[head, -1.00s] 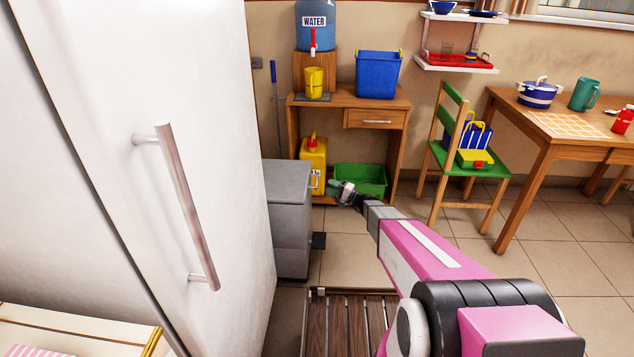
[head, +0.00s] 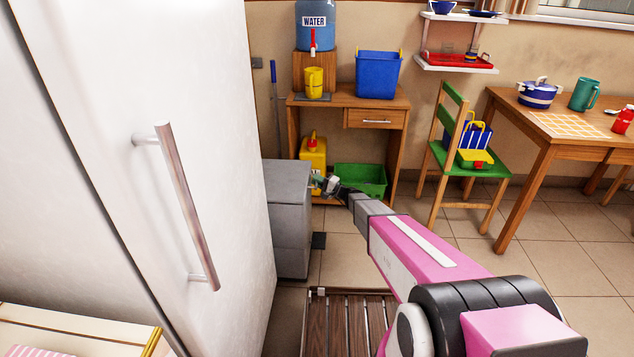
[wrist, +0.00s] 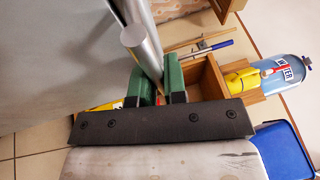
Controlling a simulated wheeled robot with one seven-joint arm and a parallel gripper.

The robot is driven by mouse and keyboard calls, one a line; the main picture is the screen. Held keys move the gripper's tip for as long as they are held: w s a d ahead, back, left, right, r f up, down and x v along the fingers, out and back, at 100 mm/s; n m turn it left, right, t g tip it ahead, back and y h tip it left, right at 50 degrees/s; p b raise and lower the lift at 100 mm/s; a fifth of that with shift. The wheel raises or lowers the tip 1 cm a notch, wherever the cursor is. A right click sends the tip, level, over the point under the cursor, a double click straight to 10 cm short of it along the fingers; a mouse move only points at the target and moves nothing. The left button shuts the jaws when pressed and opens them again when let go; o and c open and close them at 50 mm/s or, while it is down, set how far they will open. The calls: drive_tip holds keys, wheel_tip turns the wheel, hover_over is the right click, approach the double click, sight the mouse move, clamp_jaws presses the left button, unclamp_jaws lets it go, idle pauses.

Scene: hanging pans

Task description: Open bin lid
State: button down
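My gripper (head: 326,185) is just right of the bin's upper far corner. In the wrist view my green-padded fingers (wrist: 162,82) stand apart. A shiny metal bar (wrist: 140,46) runs towards the gap between them; I cannot tell whether they touch it. A large grey surface (wrist: 50,50), likely the bin's side, fills the upper left. The fingertips are small in the head view.
The white fridge (head: 200,80) with its long handle (head: 185,205) stands close on the left. Behind are a wooden stand (head: 398,140), a green tub (head: 362,180) and a yellow jug (head: 313,150). The tiled floor on the right is free up to a chair (head: 480,158).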

drive_tip(key=shift+r, duration=0.85)
drive_tip(key=a+r+n+g+h, duration=0.1)
drive_tip(key=a+r+h, duration=0.25)
drive_tip(key=r, duration=0.65)
drive_tip(key=a+r+n+g+h, duration=0.1)
drive_tip(key=a+r+n+h, duration=0.3)
drive_tip(key=r, duration=0.6)
drive_tip(key=a+r+h, duration=0.1)
drive_tip(key=a+r, duration=0.2)
drive_tip(key=a, duration=0.3)
drive_tip(key=a+r+g+h, duration=0.1)
drive_tip(key=a+r+h, duration=0.1)
drive_tip(key=a+r, duration=0.2)
drive_tip(key=w+a+r+m+h, duration=0.1)
drive_tip(key=a+r, duration=0.2)
drive_tip(key=a, duration=0.6)
drive_tip(key=shift+a+r+h, duration=0.3)
drive_tip(key=shift+a+h, duration=0.05)
drive_tip(key=c, duration=1.2)
unclamp_jaws()
